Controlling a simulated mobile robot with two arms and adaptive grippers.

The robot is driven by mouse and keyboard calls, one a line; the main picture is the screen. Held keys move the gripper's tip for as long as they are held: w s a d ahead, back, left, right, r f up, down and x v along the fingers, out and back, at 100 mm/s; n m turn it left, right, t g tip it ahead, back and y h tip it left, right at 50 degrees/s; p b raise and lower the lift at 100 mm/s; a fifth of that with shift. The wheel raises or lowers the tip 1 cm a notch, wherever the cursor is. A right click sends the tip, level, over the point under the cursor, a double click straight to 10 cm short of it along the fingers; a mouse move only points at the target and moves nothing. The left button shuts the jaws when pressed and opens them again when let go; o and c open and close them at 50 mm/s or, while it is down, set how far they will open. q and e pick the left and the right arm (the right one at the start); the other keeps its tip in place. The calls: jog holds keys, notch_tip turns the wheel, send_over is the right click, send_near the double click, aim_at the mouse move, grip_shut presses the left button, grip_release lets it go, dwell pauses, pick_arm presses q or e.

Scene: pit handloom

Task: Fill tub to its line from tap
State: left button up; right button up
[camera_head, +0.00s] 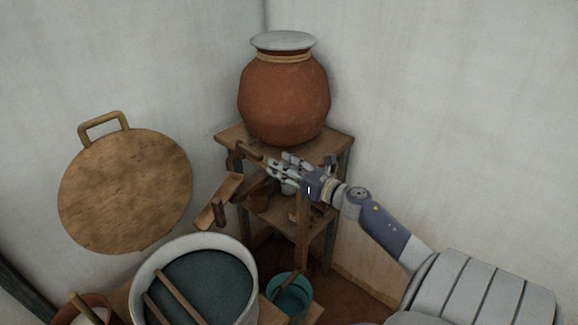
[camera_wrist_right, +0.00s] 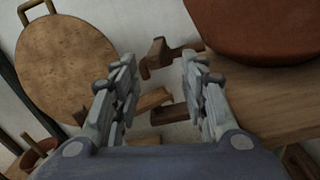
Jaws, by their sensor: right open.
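A large pale round tub (camera_head: 249,262) stands at the lower left of the head view, dark blue-green inside, with two wooden sticks across it. I cannot make out a fill line. My right gripper (camera_head: 268,166) is open and empty beside the tap, in front of the stand. In the wrist view the tap appears beyond and between its fingers (camera_wrist_right: 155,75). I see no water running. My left gripper is out of view.
A lidded clay pot (camera_head: 284,98) stands on a wooden stand (camera_head: 341,142) in the corner. A wooden trough (camera_head: 217,200) lies between stand and tub. A teal bucket (camera_head: 290,297) stands low beside the tub. A round wooden board (camera_head: 125,190) with a handle is at the left wall.

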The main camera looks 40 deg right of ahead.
jog(key=shift+s+d, duration=0.1)
jog(key=shift+s, duration=1)
jog(key=shift+c, duration=0.5)
